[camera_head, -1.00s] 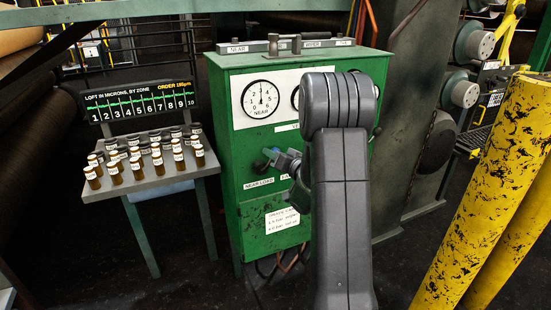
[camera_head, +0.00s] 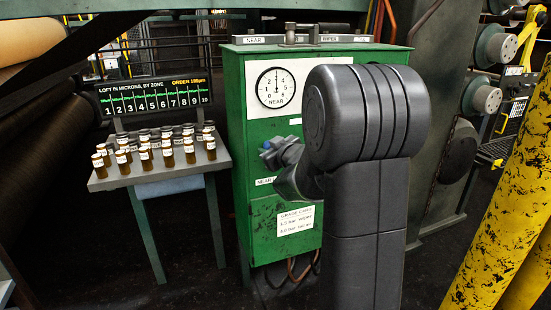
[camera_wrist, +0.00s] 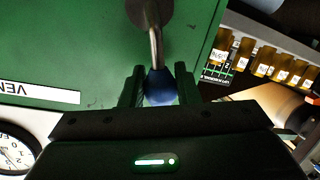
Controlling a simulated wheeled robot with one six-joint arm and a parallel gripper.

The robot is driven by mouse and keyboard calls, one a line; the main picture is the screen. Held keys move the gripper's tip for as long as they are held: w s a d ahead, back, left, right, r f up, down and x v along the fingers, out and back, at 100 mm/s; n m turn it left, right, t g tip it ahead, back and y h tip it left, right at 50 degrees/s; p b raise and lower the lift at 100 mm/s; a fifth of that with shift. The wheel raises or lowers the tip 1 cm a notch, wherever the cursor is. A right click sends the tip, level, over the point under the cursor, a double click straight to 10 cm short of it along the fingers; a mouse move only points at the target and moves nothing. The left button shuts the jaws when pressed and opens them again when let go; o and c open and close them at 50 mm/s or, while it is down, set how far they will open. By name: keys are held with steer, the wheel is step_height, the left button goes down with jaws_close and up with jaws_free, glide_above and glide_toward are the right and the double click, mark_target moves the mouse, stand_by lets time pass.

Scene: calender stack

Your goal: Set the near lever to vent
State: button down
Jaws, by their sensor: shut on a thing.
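The near lever's metal rod (camera_wrist: 156,45) ends in a blue ball knob (camera_wrist: 160,88). In the wrist view my gripper (camera_wrist: 158,84) is shut on this knob, with one dark finger on each side. The rod runs from the knob up to a round base on the green panel. A white label starting "VEN" (camera_wrist: 40,92) lies to the left, upside down. In the head view my gripper (camera_head: 278,152) is at the front of the green cabinet (camera_head: 236,130), just above a partly hidden "NEAR" label (camera_head: 265,181). My arm hides much of the panel.
The NEAR gauge (camera_head: 277,88) is above the gripper, its needle pointing about straight up. A table (camera_head: 150,178) with several brown sample jars stands left of the cabinet. Yellow posts (camera_head: 510,190) stand at the right. Bare floor shows between table and cabinet.

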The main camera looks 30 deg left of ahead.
steer(key=n+b, duration=0.1)
steer(key=b, duration=0.1)
steer(key=s+a+f+n+b, duration=0.1)
steer(key=b, duration=0.1)
steer(key=n+t+h+b, duration=0.1)
steer(key=b, duration=0.1)
steer(key=shift+s+a+f, duration=0.15)
steer(key=shift+s+a, duration=0.05)
steer(key=shift+s, duration=0.1)
steer(key=c, duration=1.1)
jaws_free()
steer(key=shift+p+v, duration=1.65)
steer(key=shift+v, duration=5.25)
